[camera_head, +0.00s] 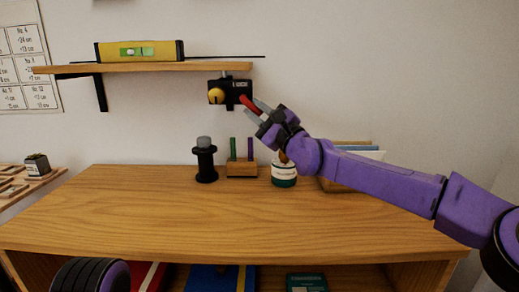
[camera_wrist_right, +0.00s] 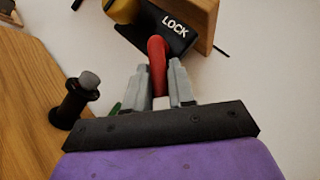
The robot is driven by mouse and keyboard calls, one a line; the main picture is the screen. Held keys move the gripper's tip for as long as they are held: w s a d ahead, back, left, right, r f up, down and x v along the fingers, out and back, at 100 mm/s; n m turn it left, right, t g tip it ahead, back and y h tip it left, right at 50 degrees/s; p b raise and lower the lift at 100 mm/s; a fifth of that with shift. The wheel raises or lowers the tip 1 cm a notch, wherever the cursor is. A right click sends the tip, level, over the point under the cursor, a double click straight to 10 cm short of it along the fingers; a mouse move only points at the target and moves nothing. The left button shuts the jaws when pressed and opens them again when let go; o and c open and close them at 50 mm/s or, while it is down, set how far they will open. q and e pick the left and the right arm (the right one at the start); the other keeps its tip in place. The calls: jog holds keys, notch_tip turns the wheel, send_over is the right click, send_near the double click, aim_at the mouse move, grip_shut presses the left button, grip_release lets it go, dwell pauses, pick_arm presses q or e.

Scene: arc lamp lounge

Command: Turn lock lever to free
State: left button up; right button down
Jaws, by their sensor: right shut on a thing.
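The lock lever (camera_head: 250,103) is red and sits on a black lock box (camera_head: 232,92) under the wall shelf. In the right wrist view the red lever (camera_wrist_right: 157,50) bends down from the black box (camera_wrist_right: 172,30), which reads "LOCK". My right gripper (camera_head: 258,109) is shut on the lever; in the wrist view its grey fingers (camera_wrist_right: 160,85) stand on either side of the lever's end. A round yellow knob (camera_head: 216,96) is on the left of the box. A dark and purple rounded part of mine shows at the bottom left, but the left gripper is not visible.
A yellow spirit level (camera_head: 140,51) lies on the wooden shelf (camera_head: 150,67). Below, a wooden cabinet top (camera_head: 150,215) bears a black spool-like stand (camera_head: 206,165), a small wooden block (camera_head: 242,170) with sticks, and a white-and-green jar (camera_head: 284,175). The front of the top is clear.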

jog(key=shift+a+f+m+t+h+b, duration=0.25)
jog(key=shift+a+m+t+h+b, duration=0.3)
jog(key=shift+m+t+h+b, duration=1.6)
jog(key=shift+a+f+m+t+h+b, duration=0.25)
jog(key=shift+a+m+t+h+b, duration=0.6)
jog(key=shift+m+b, duration=2.2)
jog(key=shift+a+f+m+t+h+b, duration=0.3)
jog(key=shift+m+t+h+b, duration=1.6)
jog(key=shift+m, duration=1.1)
jog(key=shift+r+m+b, duration=0.1)
jog(key=shift+m+b, duration=0.2)
jog(key=shift+m, duration=0.1)
jog(key=c, duration=1.1)
grip_release()
jog(key=shift+o, duration=0.2)
jog(key=shift+a, duration=0.1)
